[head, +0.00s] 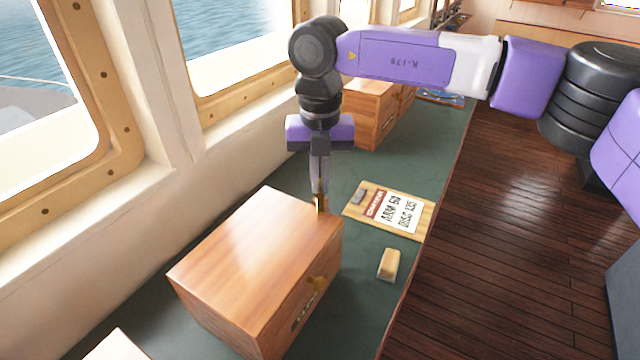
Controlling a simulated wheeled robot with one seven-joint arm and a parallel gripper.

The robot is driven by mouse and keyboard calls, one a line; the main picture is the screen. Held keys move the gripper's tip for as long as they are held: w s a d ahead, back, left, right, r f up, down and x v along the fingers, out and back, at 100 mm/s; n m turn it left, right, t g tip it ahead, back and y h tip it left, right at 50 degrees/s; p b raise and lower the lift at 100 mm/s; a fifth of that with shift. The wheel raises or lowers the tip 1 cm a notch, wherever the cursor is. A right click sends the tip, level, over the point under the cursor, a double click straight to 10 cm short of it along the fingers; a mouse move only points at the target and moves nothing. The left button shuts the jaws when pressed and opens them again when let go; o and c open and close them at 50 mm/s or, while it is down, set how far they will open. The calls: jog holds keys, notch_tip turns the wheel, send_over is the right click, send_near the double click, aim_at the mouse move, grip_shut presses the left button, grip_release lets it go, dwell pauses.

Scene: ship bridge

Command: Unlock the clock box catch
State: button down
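A wooden box (246,262) with a smooth lid stands on the green counter in the lower middle. The lid looks closed. On its right-hand face is a small brass fitting (318,284), with a dark plate (305,312) below it. I cannot tell the fitting's exact position. My gripper (320,206) points down at the box's far right corner. A small brass-coloured piece (320,202) shows at its fingertips; whether it is held, or touches the box, is unclear. The fingers are seen edge-on, so their gap is hidden.
A clipboard-like board with a printed card (392,212) lies right of the box, with a tan block (389,264) nearer. Another wooden box (372,112) stands farther back. Part of a pale object (117,347) shows at lower left. Windows line the left; wooden floor (500,250) lies right.

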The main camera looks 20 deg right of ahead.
aim_at(320, 183)
jog(key=n+b, duration=0.1)
jog(key=n, duration=0.4)
jog(key=shift+n, duration=0.3)
jog(key=n+b, duration=0.1)
jog(key=n, duration=0.4)
jog(key=shift+r+n, duration=0.1)
jog(key=shift+n, duration=0.3)
jog(key=c, duration=1.6)
grip_release()
notch_tip(320, 183, up, 8)
jog(key=shift+f+b, duration=0.1)
jog(key=shift+b, duration=0.4)
